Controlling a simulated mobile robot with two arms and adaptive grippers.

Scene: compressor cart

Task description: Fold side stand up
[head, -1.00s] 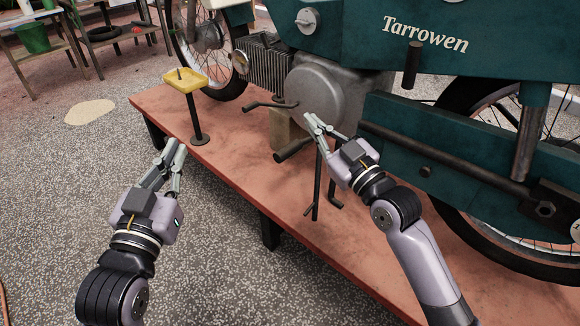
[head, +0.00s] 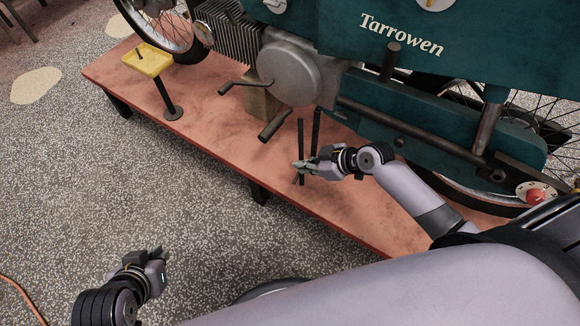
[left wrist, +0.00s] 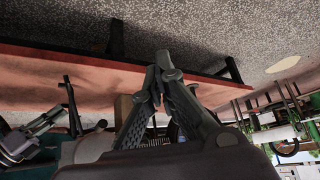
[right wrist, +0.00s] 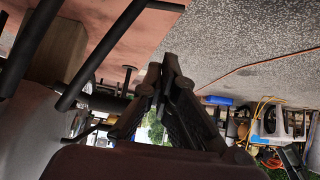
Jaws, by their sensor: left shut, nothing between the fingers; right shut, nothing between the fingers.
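A teal motorcycle (head: 400,75) stands on a red platform. Two thin dark legs hang below its engine, a nearer one (head: 301,135) and one just behind it (head: 317,125). The nearer looks like the side stand, pointing down to the platform, but I cannot be sure. My right gripper (head: 297,165) is shut and empty, overlapping the nearer leg's lower part in the head view; contact is unclear. Two dark bars (right wrist: 105,52) show left of its fingers in the right wrist view (right wrist: 168,68). My left gripper (head: 157,256) is shut and empty, over the floor, away from the motorcycle.
The red platform (head: 215,125) has a raised front edge above the speckled floor. A footpeg (head: 276,124) and a bent lever (head: 245,84) stick out left of the legs. A yellow tray on a post (head: 147,60) stands at the platform's left. The front floor is open.

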